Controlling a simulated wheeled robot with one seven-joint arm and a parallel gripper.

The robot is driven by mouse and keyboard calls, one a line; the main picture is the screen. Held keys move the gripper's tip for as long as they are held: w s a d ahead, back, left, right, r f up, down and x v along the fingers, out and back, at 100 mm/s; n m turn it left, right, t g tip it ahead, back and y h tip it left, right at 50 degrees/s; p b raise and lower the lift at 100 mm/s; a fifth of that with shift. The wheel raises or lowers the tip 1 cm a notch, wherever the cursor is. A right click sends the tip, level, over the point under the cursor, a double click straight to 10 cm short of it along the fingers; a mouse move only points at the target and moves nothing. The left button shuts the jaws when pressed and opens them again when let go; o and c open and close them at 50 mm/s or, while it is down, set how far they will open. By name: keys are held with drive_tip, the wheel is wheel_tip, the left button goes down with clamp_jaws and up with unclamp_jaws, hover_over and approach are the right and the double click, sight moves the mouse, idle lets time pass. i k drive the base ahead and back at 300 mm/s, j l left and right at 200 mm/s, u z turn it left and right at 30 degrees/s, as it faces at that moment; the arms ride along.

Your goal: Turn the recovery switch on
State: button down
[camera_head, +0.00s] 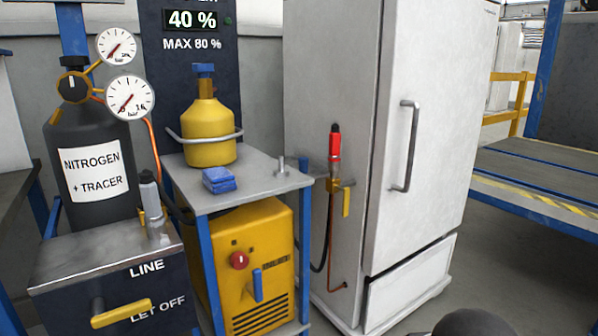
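A yellow boxy unit (240,270) stands on the low shelf of the blue-framed stand. My gripper is not in view.
A black nitrogen cylinder (90,150) with gauges and a yellow-handled panel (120,315) stand left. A white cabinet (420,130) stands right, with a red-topped valve (334,155) beside it.

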sight(239, 260)
drive_tip(key=j, duration=0.5)
drive_tip(key=k+j, duration=0.15)
drive_tip(key=j, duration=0.9)
drive_tip(key=k+z, duration=0.05)
